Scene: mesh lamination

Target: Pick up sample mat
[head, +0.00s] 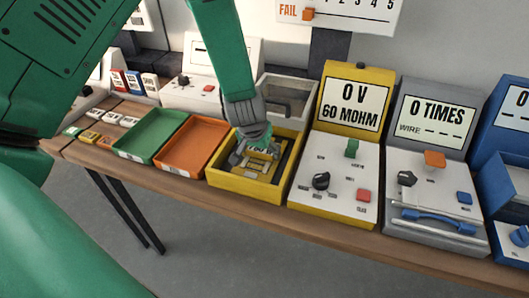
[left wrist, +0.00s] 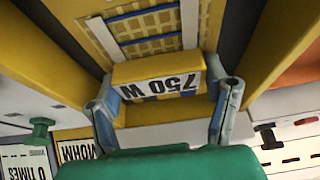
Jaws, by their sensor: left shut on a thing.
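The sample mat appears to be the yellow-framed piece with a mesh grid (left wrist: 150,24) in the left wrist view. A yellow block marked "750 W" (left wrist: 158,76) is at its near edge. My left gripper (left wrist: 168,92) has its two fingers on either side of this block and is shut on it. In the head view the gripper (head: 254,142) points down into a yellow tray (head: 236,186), and it partly hides the mat (head: 260,168). The mat is inside the tray; I cannot tell whether it touches the floor. My right gripper is not in view.
A green tray (head: 150,137) and an orange tray (head: 192,144) stand left of the yellow tray. A yellow meter box (head: 333,180) stands close on its right, then a grey counter box (head: 432,195). The wooden table edge (head: 190,190) runs in front.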

